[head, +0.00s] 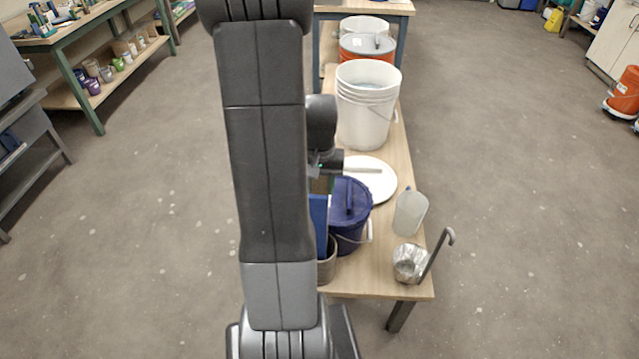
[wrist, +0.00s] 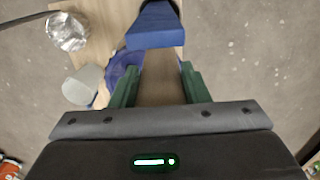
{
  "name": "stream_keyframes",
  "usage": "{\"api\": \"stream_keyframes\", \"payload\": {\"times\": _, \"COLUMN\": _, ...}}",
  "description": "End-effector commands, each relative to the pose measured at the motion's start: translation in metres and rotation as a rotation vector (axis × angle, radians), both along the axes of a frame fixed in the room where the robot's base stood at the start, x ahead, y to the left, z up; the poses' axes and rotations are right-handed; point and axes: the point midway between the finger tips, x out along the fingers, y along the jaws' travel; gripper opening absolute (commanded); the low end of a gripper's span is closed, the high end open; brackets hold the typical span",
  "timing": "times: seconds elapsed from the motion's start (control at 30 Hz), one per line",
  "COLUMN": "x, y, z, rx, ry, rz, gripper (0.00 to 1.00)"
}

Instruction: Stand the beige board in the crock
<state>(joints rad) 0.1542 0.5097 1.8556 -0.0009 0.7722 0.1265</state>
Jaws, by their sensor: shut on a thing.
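The beige board (wrist: 163,82) is between the green fingers of my gripper (wrist: 158,85), which is shut on it. In the head view, a small part of the board (head: 321,185) shows at my gripper, beside my arm and above the blue board. The grey-brown crock (head: 328,264) stands at the near left edge of the table, partly hidden by my arm. A blue board (head: 318,218) stands upright in it; its top also shows in the wrist view (wrist: 155,28), just beyond the beige board. The beige board's lower end is hidden.
A lidded dark blue bucket (head: 350,215) stands right beside the crock. A white lid with a stick (head: 376,183), a clear jug (head: 410,212) and a metal ladle cup (head: 408,262) are on the table (head: 385,285). A white bucket (head: 366,110) stands farther back.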

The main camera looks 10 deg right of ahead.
Motion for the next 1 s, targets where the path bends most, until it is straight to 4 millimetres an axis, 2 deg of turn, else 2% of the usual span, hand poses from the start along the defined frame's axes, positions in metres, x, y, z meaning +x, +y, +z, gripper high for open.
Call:
{"api": "stream_keyframes", "payload": {"times": 0.47, "x": 0.0, "y": 0.0, "z": -0.021, "rx": 0.0, "ry": 0.0, "rz": 0.0, "gripper": 0.1}}
{"api": "stream_keyframes", "payload": {"times": 0.77, "x": 0.0, "y": 0.0, "z": -0.021, "rx": 0.0, "ry": 0.0, "rz": 0.0, "gripper": 0.1}}
{"api": "stream_keyframes", "payload": {"times": 0.8, "x": 0.0, "y": 0.0, "z": -0.021, "rx": 0.0, "ry": 0.0, "rz": 0.0, "gripper": 0.44}}
{"api": "stream_keyframes", "payload": {"times": 0.9, "x": 0.0, "y": 0.0, "z": -0.021, "rx": 0.0, "ry": 0.0, "rz": 0.0, "gripper": 0.63}}
{"api": "stream_keyframes", "payload": {"times": 0.93, "x": 0.0, "y": 0.0, "z": -0.021, "rx": 0.0, "ry": 0.0, "rz": 0.0, "gripper": 0.67}}
{"api": "stream_keyframes", "payload": {"times": 1.0, "x": 0.0, "y": 0.0, "z": -0.021, "rx": 0.0, "ry": 0.0, "rz": 0.0, "gripper": 0.67}}
